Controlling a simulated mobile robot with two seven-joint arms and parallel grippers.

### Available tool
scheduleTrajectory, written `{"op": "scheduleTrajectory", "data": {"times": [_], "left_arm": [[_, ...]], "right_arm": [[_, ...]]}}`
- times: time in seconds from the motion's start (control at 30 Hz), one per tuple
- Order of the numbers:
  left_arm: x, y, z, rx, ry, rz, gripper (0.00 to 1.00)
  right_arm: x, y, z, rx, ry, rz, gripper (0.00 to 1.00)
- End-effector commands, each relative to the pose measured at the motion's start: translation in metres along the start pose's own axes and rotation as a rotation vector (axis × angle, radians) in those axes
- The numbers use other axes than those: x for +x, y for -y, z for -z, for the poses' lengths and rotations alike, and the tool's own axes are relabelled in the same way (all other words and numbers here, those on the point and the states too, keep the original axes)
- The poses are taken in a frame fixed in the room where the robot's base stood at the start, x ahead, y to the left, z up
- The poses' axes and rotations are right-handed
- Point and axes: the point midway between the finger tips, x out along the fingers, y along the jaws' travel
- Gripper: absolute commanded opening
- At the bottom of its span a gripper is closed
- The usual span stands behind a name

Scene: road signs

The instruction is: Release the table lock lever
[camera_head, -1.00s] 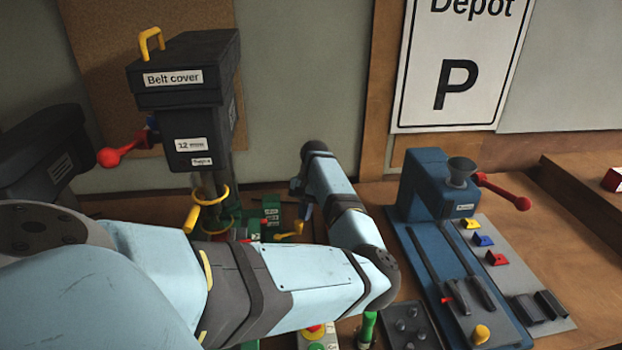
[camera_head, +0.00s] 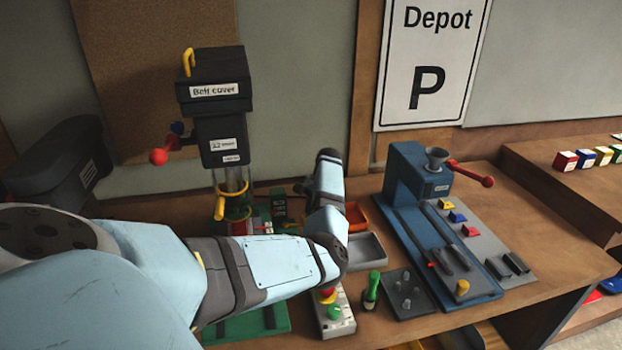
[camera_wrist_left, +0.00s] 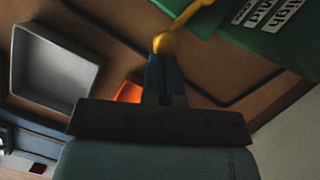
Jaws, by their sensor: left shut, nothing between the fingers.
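In the left wrist view a yellow lever with a round knob (camera_wrist_left: 168,42) comes down from the top, beside a green block with white labels (camera_wrist_left: 275,22). My left gripper (camera_wrist_left: 165,68) is shut and empty, its fingertips right at the knob; I cannot tell whether they touch. In the head view my left arm reaches over the bench, and its links hide most of the lever and the fingertips. The drill press with its "Belt cover" head (camera_head: 214,90) stands behind the arm, with a red-knobbed handle (camera_head: 158,157) and a yellow guard (camera_head: 220,211). My right gripper is not in view.
A grey tray (camera_head: 367,250) and an orange tray (camera_head: 356,216) sit close right of my arm; both show in the wrist view. A button box (camera_head: 334,312), green bottle (camera_head: 371,290) and blue machine (camera_head: 418,180) stand farther right. The wall is close behind.

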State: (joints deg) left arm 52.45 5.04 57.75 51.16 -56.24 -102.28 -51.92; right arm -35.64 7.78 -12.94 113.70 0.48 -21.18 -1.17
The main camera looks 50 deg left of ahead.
Motion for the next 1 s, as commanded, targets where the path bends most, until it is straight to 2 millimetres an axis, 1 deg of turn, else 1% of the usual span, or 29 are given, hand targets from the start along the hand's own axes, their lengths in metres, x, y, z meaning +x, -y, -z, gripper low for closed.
{"op": "scheduleTrajectory", "data": {"times": [0.17,0.47,0.8,1.0], "left_arm": [[-0.001,0.006,0.002,-0.009,0.001,-0.005,0.0],[-0.001,0.006,0.002,-0.011,0.0,-0.005,0.0],[0.0,0.02,-0.001,-0.012,0.0,-0.005,0.0],[0.001,0.021,-0.001,-0.012,-0.001,-0.005,0.0]], "right_arm": [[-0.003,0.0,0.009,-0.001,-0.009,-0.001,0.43],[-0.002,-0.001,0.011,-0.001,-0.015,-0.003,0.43],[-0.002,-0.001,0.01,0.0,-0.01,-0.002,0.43],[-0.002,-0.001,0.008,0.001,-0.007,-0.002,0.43]]}}
